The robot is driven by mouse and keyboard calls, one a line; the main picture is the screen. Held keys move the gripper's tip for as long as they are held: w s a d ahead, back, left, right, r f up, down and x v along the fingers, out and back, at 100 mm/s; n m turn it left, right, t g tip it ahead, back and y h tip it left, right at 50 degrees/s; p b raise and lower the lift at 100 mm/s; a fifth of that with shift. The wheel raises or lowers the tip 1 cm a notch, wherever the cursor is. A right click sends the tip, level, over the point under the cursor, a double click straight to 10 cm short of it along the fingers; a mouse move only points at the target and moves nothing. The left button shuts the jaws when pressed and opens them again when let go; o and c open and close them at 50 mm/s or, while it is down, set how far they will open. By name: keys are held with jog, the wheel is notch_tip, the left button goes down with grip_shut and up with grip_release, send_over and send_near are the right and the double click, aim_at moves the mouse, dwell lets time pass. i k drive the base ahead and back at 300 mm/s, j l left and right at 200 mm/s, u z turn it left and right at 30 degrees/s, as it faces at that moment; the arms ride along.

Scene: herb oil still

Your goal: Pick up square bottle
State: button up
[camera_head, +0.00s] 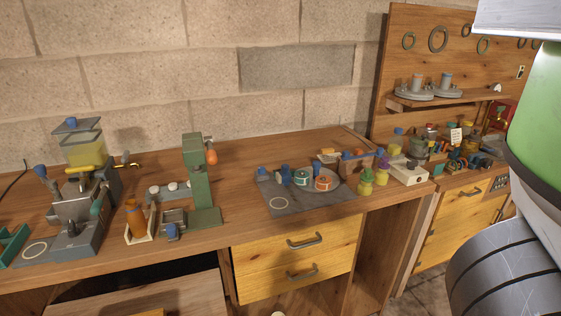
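I cannot single out a square bottle for certain; the small vessels are too small to judge their shape. An orange bottle-like vessel (136,220) stands upright in a pale holder on the left part of the bench. My gripper is out of view; a large part of my own body fills the right edge.
The wooden bench (255,165) has bare room behind the mat. A green press-like stand (201,180) rises left of the mat. A grey machine with a yellow tank (83,150) stands further left. A crowded second bench with a pegboard (440,60) is at right.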

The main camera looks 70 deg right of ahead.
aim_at(395, 143)
jog(key=z, duration=2.4)
